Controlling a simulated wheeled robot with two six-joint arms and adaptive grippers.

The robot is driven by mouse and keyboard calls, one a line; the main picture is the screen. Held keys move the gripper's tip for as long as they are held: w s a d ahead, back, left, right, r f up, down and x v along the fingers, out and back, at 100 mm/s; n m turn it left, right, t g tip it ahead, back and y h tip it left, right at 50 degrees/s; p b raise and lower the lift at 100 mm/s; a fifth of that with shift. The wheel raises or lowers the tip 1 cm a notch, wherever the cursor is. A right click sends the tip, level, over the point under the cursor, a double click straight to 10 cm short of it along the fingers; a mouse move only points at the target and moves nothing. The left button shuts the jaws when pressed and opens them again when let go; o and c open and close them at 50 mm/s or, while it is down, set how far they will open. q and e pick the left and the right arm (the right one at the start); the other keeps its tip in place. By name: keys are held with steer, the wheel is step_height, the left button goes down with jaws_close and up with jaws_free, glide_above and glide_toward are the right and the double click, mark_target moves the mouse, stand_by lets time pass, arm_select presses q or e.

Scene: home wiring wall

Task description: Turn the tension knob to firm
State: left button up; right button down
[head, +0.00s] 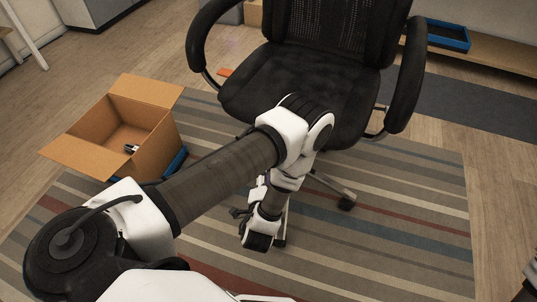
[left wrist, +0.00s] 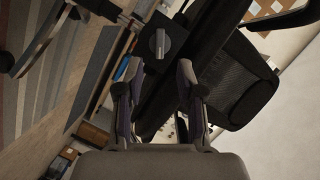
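The tension knob (left wrist: 158,43) is a grey round dial with a raised grip bar, on a dark block under the chair. It shows in the left wrist view, just beyond and roughly between my fingertips. My left gripper (left wrist: 160,68) is open, its two fingers apart with nothing between them. I cannot tell whether a finger touches the block. The black office chair (head: 299,82) stands upright in the head view; its dark underside and seat also show in the left wrist view. My left arm hides the knob in the head view. My right gripper does not show clearly.
An open cardboard box (head: 155,147) stands left of the chair on the striped rug (head: 400,225). A blue tray (head: 447,36) lies on a low wooden shelf at the back right. The chair's armrests and wheeled base surround my left arm's working space. The rug at right is clear.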

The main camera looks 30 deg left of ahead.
arm_select(q)
steer(key=v, duration=0.4)
steer(key=shift+s+d, duration=0.15)
steer(key=shift+s, duration=0.05)
